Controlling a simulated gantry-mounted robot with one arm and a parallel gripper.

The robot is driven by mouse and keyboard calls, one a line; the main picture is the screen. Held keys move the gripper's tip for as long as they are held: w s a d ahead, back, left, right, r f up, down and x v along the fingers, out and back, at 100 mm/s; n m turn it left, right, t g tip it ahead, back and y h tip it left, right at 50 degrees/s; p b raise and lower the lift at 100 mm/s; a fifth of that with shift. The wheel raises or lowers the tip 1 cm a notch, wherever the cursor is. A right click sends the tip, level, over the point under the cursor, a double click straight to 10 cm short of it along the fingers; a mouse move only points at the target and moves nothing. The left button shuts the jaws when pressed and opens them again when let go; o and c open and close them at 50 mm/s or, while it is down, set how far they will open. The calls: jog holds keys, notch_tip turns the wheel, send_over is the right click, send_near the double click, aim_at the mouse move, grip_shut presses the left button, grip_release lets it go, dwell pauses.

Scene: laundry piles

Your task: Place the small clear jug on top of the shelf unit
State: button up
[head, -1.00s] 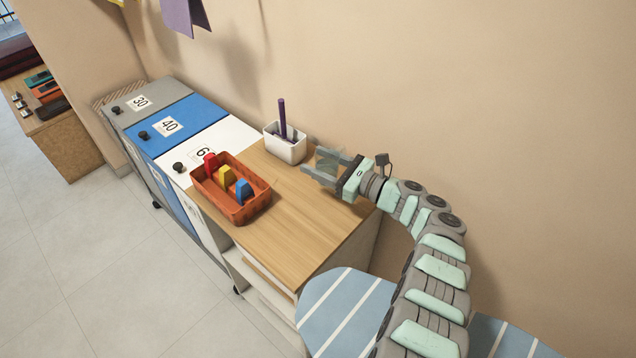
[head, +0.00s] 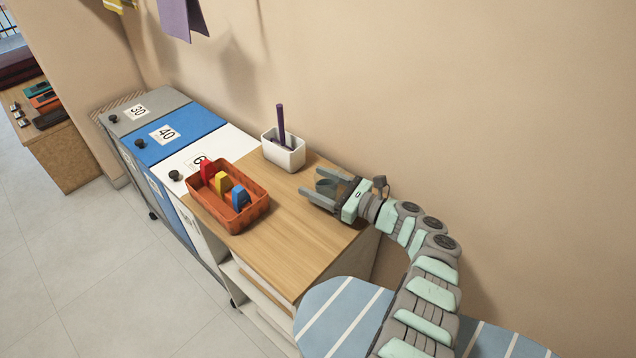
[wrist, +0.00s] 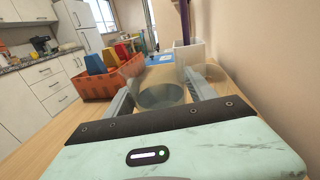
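The small clear jug (head: 325,187) is see-through and sits between the two fingers of my gripper (head: 312,181), low over the wooden top of the shelf unit (head: 288,238). In the wrist view the jug (wrist: 163,97) is upright, with its round base visible between the fingers (wrist: 161,92). The fingers lie along its two sides and look shut on it. I cannot tell whether its base touches the wood.
An orange basket (head: 256,212) with colored blocks stands on the shelf unit's left side. A white holder (head: 285,153) with a purple stick stands at the back by the wall. The front of the wooden top is clear. A striped blue board (head: 340,310) lies in front.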

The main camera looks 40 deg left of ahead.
jog(key=shift+o, duration=1)
jog(key=shift+r, duration=0.15)
jog(key=shift+w+d+p, duration=0.1)
jog(key=shift+d+p, duration=0.2)
jog(key=v, duration=1)
jog(key=shift+w+d, duration=0.1)
jog(key=shift+d, duration=0.15)
jog(key=shift+w+d, duration=0.1)
jog(key=shift+d, duration=0.35)
